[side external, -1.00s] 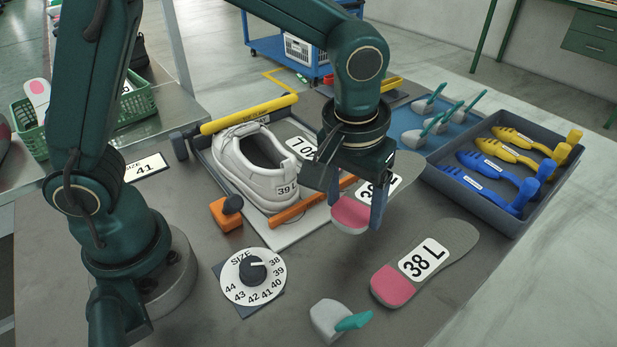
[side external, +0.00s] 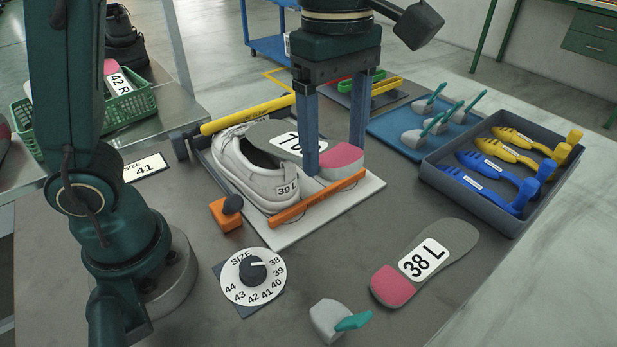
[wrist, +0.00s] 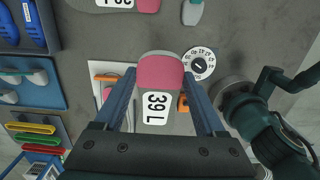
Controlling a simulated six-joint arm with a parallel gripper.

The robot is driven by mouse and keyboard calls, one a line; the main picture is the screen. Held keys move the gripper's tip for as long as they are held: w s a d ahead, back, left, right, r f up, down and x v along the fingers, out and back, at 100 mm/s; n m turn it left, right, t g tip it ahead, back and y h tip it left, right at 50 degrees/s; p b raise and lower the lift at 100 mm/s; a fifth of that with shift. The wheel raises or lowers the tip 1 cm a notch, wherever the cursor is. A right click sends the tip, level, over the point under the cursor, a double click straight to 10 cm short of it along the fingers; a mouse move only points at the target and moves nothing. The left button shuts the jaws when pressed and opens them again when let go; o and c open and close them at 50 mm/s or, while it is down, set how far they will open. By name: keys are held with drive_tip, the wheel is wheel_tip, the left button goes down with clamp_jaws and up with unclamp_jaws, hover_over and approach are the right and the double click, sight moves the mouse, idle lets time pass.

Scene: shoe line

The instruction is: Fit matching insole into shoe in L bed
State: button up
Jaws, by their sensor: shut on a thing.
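My gripper (side external: 334,160) is shut on a grey insole with a pink heel (side external: 342,162). In the wrist view the insole (wrist: 156,106) reads 39 L between the fingers (wrist: 160,78). Its toe end overlaps the shoe opening in the side view, and its heel shows over the right of the bed plate. The exact height above the shoe cannot be told. The white shoe (side external: 262,188), marked 39 L, lies on the white bed plate (side external: 290,234), between an orange bar (side external: 318,198) and a yellow bar (side external: 245,115). Another insole (side external: 424,262), marked 38 L, lies on the table.
A size dial (side external: 253,280) and a grey block with a teal handle (side external: 335,320) stand in front. A tray of blue and yellow shoe forms (side external: 432,172) and a blue mat (side external: 388,128) with grey-and-teal pieces are at right. A green basket (side external: 120,105) is at left.

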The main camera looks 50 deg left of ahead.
sight(266, 131)
drive_tip(key=shift+a+f+h, duration=0.55)
drive_tip(key=shift+a+h, duration=0.05)
drive_tip(key=shift+a, duration=0.15)
drive_tip(key=shift+a+r+h, duration=0.15)
drive_tip(key=shift+a+h, duration=0.45)
drive_tip(key=shift+a, duration=0.35)
drive_tip(key=shift+a+r+h, duration=0.15)
drive_tip(key=shift+a+h, duration=0.45)
drive_tip(key=shift+a, duration=0.3)
drive_tip(key=shift+y, duration=0.3)
drive_tip(key=shift+a+f, duration=0.65)
drive_tip(key=shift+a, duration=0.35)
drive_tip(key=shift+a+f, duration=0.6)
drive_tip(key=shift+a, duration=0.4)
drive_tip(key=shift+a+f, duration=0.65)
drive_tip(key=shift+a, duration=0.35)
drive_tip(key=shift+y, duration=0.3)
drive_tip(key=shift+a+f, duration=0.3)
drive_tip(key=shift+a, duration=0.5)
drive_tip(key=shift+a+f, duration=0.3)
drive_tip(key=shift+a, duration=0.45)
drive_tip(key=shift+a+f, duration=0.3)
drive_tip(key=shift+a, duration=0.5)
drive_tip(key=shift+f+y, duration=0.5)
drive_tip(key=shift+f, duration=0.35)
drive_tip(key=o, duration=1)
